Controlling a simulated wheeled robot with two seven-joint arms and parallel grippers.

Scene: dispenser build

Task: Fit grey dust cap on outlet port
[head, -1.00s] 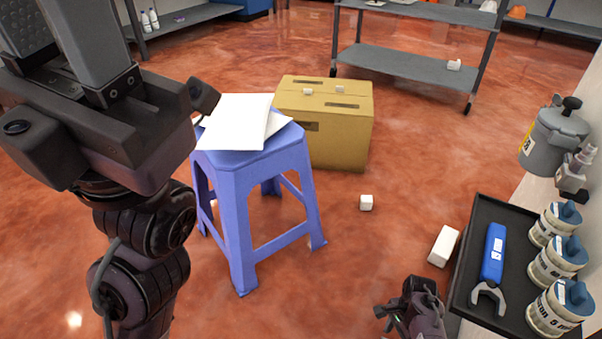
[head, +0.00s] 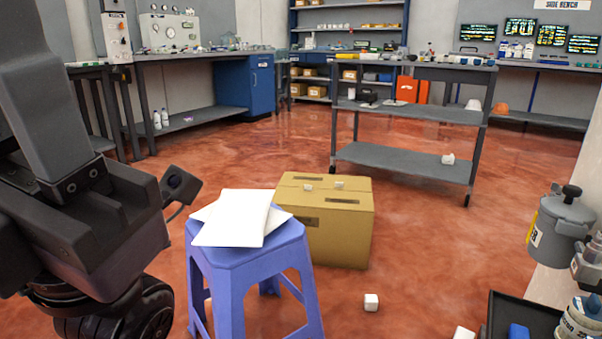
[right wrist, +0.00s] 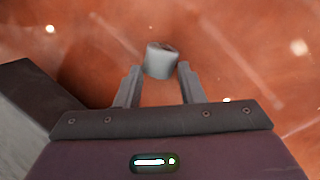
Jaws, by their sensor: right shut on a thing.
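A grey cap (right wrist: 161,60) shows in the right wrist view, held at the fingertips of my right gripper (right wrist: 158,80). The fingers are shut on it, and the floor shows blurred behind it. My right gripper is out of the head view. A grey pot (head: 563,222) with a black knob and a yellow label stands on the pale bench at the right edge of the head view. I cannot make out an outlet port on it. My left arm fills the left side of the head view; its fingers do not show.
A dark tray (head: 525,312) with a blue tool and a labelled jar (head: 580,320) is at the bottom right, partly cut off. A blue stool (head: 245,270) bearing white sheets, a cardboard box (head: 340,235) and a grey shelf cart (head: 410,162) stand on the red floor.

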